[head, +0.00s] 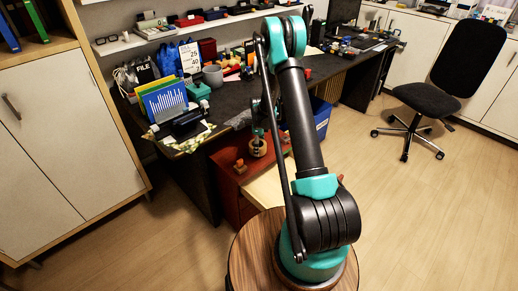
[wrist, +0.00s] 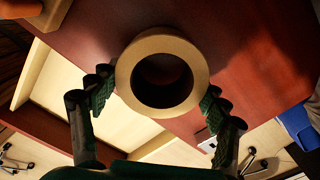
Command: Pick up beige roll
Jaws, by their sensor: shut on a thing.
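The beige roll (wrist: 162,43) is a thick ring with a dark open middle, in the centre of the wrist view. My gripper (wrist: 157,96) has one finger on each side of it, and the pads press against its outer wall. In the head view the roll (head: 258,151) shows small below my gripper (head: 258,134), above or on the red-brown cabinet top. I cannot tell whether it touches that top. My arm hides part of this area in the head view.
The red-brown cabinet (head: 222,183) stands under the dark desk (head: 325,68). A small orange-brown object (head: 240,167) sits on it. A pale open drawer or board (head: 268,187) lies in front. A blue bin (head: 321,117) is to the right.

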